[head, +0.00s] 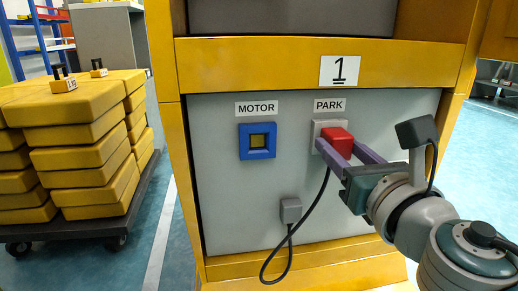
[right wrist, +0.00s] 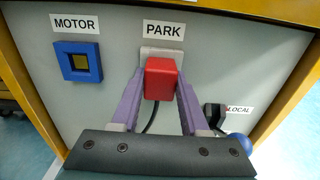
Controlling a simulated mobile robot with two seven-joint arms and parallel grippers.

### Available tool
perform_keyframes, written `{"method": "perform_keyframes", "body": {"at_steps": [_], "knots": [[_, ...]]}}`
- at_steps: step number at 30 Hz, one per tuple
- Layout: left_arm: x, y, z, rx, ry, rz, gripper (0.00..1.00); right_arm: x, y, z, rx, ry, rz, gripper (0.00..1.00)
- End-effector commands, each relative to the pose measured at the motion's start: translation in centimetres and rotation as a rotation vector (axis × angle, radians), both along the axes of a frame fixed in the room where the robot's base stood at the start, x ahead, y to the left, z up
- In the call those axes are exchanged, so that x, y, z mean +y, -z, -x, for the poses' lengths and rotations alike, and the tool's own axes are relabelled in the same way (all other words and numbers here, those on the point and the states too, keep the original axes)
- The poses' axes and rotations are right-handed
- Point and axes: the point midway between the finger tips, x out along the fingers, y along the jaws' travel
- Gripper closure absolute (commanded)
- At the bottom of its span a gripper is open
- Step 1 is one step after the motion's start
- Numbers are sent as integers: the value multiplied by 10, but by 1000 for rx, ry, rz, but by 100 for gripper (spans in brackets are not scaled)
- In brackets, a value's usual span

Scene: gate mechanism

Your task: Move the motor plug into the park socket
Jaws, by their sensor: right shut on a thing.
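The red motor plug (head: 337,143) is at the grey park socket (head: 319,128), under the PARK label (head: 329,105). My right gripper (head: 336,151) is shut on the plug, one purple finger on each side. In the right wrist view the plug (right wrist: 160,79) covers most of the park socket (right wrist: 149,54); I cannot tell how far it is seated. The blue motor socket (head: 257,141) is to the left under the MOTOR label (head: 256,108), with its square opening empty. A black cable (head: 305,220) hangs from the plug to a grey outlet box. My left gripper is not in view.
The grey outlet box (head: 291,210) sits low on the panel. In the right wrist view a LOCAL label (right wrist: 239,109) and a blue knob (right wrist: 240,144) are at the right. A cart with yellow blocks (head: 81,150) stands at the left; floor shows between it and the cabinet.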

Motion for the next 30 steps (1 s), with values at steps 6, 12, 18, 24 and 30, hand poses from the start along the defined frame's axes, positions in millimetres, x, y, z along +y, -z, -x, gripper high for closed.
{"method": "perform_keyframes", "body": {"at_steps": [6,12,18,24,30], "knots": [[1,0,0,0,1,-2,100,-1,2,0,4,2,1,58],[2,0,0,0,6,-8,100,-1,2,0,3,1,0,34],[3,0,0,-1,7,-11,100,0,1,0,2,1,0,20],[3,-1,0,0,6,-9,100,-1,1,2,3,1,0,20],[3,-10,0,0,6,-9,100,-5,0,26,5,0,1,20]]}}
